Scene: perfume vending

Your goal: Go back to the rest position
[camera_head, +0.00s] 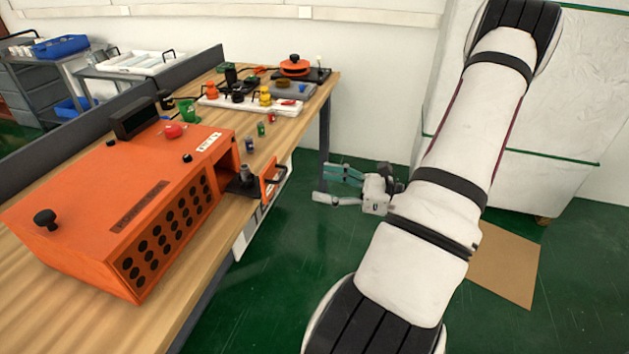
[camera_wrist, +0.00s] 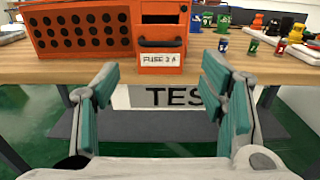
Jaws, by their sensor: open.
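My gripper (camera_head: 335,186) is open and empty in the head view. It hangs over the green floor to the right of the wooden table (camera_head: 281,137), apart from everything. In the wrist view my gripper (camera_wrist: 162,108) shows two teal-padded fingers spread wide in front of the table's edge. The orange machine (camera_head: 113,213) stands on the table and also shows at the top of the wrist view (camera_wrist: 85,29). Its small orange door or drawer front (camera_head: 269,177) sticks out at the machine's right side; in the wrist view it reads "FUSE 2 A" (camera_wrist: 160,60).
Several small coloured items (camera_head: 261,129) stand on the table behind the machine. A white tray (camera_head: 277,107) with parts lies further back. A white cabinet (camera_head: 560,125) stands behind my arm, and a brown sheet (camera_head: 505,266) lies on the floor. The floor between table and arm is clear.

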